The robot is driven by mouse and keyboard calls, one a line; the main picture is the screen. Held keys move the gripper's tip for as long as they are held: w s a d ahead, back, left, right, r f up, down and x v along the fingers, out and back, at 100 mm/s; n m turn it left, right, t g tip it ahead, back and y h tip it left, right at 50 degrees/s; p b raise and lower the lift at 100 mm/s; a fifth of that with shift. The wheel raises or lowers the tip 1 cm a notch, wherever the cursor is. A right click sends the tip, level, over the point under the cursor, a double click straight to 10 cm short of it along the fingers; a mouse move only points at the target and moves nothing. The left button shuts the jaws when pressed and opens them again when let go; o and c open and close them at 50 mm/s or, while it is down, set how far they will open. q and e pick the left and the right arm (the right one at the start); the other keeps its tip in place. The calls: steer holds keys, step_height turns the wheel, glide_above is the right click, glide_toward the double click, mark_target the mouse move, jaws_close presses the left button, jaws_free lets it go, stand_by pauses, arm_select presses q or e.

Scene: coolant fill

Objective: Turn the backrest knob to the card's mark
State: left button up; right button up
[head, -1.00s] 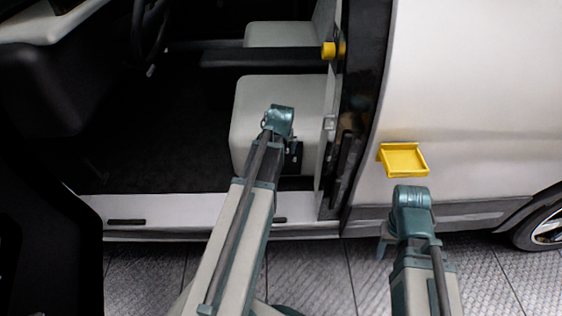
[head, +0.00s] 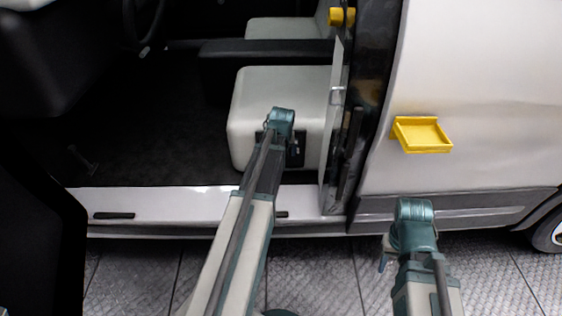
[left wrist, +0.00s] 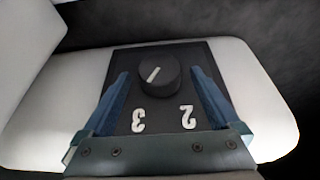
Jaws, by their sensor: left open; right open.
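In the left wrist view, a round black knob (left wrist: 158,73) with a white slanted line sits on a black panel (left wrist: 160,112) on the light grey seat. White numerals 3 and 2 show upside down below the knob. The line slants from lower left to upper right, and I cannot tell which end is the pointer. My left gripper (left wrist: 160,76) is open, its blue fingers on either side of the knob with gaps. My right gripper (head: 385,262) is low in front of the van side, mostly hidden by its wrist. No card is recognisable.
A yellow tray (head: 423,136) juts from the white van side above my right wrist. A yellow fitting (head: 341,17) is on the door pillar. The seat (head: 285,95) stands beside the pillar, and dark open floor (head: 180,140) lies left of it.

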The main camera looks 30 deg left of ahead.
arm_select(q)
steer(key=shift+b+x, duration=0.35)
steer(key=shift+x, duration=0.4)
steer(key=c, duration=1.4)
